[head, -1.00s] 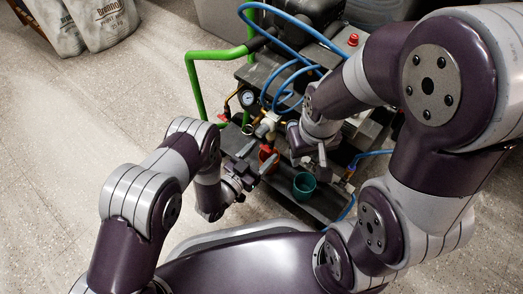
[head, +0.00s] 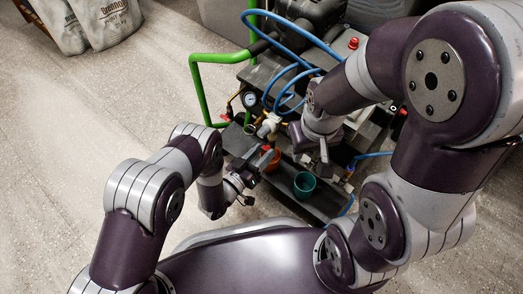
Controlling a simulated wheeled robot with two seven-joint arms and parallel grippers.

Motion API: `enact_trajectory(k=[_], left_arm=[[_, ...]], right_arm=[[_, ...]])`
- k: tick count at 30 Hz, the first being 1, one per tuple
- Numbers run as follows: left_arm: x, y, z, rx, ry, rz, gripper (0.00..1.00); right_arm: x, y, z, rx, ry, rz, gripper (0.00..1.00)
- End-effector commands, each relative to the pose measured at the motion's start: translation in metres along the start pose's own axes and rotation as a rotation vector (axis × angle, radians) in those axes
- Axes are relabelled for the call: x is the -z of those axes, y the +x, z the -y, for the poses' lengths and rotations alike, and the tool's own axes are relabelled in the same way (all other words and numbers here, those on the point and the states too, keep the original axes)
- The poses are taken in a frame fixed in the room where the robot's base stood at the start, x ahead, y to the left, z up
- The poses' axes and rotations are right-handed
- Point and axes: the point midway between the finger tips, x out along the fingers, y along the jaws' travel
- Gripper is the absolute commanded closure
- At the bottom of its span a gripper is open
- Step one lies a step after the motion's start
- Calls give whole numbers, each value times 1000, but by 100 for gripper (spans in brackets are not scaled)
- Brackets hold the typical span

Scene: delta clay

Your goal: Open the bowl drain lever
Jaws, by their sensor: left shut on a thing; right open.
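My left gripper (head: 262,159) is shut at the lower front of the air unit, right beside an orange cup (head: 271,154). The thing between its fingers is small and mostly hidden; it appears to be the drain lever below the bowl. A pale fitting (head: 268,125) with a round gauge (head: 250,100) sits above it. My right gripper (head: 322,165) is open, hanging to the right, above and behind a teal cup (head: 305,184).
A green pipe frame (head: 200,85) stands at the left of the dark machine, and blue hoses (head: 290,25) loop over it. A red knob (head: 353,44) is at the back. Sacks (head: 95,20) stand far left. The floor on the left is clear.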

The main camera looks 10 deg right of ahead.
Motion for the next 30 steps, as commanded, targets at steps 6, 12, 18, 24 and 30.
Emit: enact_trajectory(k=[6,12,18,24,30], left_arm=[[2,-1,-1,1,-203,0,88],[2,-1,-1,1,-392,0,88],[1,-1,0,2,-582,0,88],[1,-1,0,2,-769,0,88],[1,-1,0,2,-936,-1,88]], right_arm=[[2,-13,0,0,0,0,57],[2,-21,0,0,0,0,57],[3,-27,0,0,0,0,57],[4,-32,0,0,0,0,57],[4,-36,0,0,0,0,57]])
